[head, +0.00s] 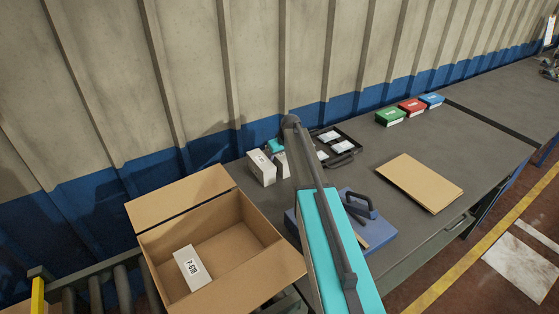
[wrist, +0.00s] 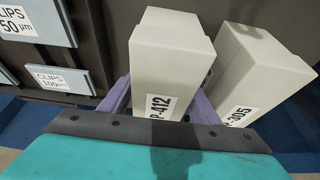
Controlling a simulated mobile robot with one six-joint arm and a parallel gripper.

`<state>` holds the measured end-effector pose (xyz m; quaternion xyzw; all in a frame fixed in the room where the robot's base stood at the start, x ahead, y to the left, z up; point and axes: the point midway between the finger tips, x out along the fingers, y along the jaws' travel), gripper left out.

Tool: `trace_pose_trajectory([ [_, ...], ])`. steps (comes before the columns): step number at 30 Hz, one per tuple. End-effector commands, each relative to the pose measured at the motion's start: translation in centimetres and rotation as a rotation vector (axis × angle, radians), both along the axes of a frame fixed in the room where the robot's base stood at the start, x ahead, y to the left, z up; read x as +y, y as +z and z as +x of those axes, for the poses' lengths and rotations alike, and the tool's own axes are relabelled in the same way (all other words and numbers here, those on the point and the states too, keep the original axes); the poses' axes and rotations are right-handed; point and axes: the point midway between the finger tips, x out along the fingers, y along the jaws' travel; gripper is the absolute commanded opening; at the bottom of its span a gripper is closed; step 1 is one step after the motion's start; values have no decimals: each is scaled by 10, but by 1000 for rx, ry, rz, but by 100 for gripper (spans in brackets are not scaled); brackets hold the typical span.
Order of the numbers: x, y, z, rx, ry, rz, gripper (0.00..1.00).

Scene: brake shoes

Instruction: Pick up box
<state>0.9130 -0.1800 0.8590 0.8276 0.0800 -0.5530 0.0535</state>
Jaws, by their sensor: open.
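Two white boxes stand side by side on the grey workbench. In the wrist view, the box labelled P-412 (wrist: 172,60) stands between the purple fingers of my gripper (wrist: 160,103). The fingers are open, one on each side of it; I cannot tell whether they touch it. The box labelled P-305 (wrist: 252,75) stands just right of it, close to the right finger. In the head view, my teal gripper (head: 275,146) is at the boxes, near the wall, and my arm partly hides that spot. One white box (head: 262,168) shows clearly there.
An open cardboard carton (head: 165,213) at front left holds a labelled white box (head: 192,268). A black case (head: 345,141) with clip packs lies right of the white boxes.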

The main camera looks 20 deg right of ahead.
Motion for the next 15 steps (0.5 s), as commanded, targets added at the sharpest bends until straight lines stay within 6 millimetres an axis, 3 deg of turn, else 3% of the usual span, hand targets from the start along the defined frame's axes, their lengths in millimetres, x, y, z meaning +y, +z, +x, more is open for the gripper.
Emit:
trace_pose_trajectory([
  [6, 0, 0, 0, 0, 0, 0, 56],
  [15, 0, 0, 0, 0, 0, 0, 7],
])
